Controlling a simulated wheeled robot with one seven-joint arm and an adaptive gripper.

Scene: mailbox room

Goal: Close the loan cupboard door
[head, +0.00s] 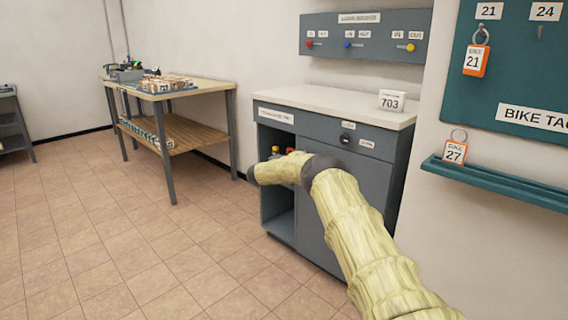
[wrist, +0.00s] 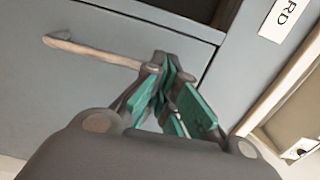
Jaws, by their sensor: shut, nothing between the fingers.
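The grey cupboard (head: 320,205) has a white top and a printed label (head: 276,116) at its upper left. Its left side is open below that label, showing a shelf with small yellow and orange items. A flat grey front covers the right side. My arm crosses in front of the cupboard and hides part of the opening; my gripper cannot be made out in the head view. In the wrist view, my gripper (wrist: 168,72) is shut and empty, its green-padded fingers together near one end of a pale bar handle (wrist: 90,50) on a grey panel (wrist: 60,100). Contact is unclear.
A sign reading 703 (head: 391,101) stands on the cupboard top. A wooden workbench (head: 185,91) stands to the left, with tiled floor free between. A teal ledge (head: 500,185) sticks out from the right wall. A label ending in RD (wrist: 287,18) shows in the wrist view.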

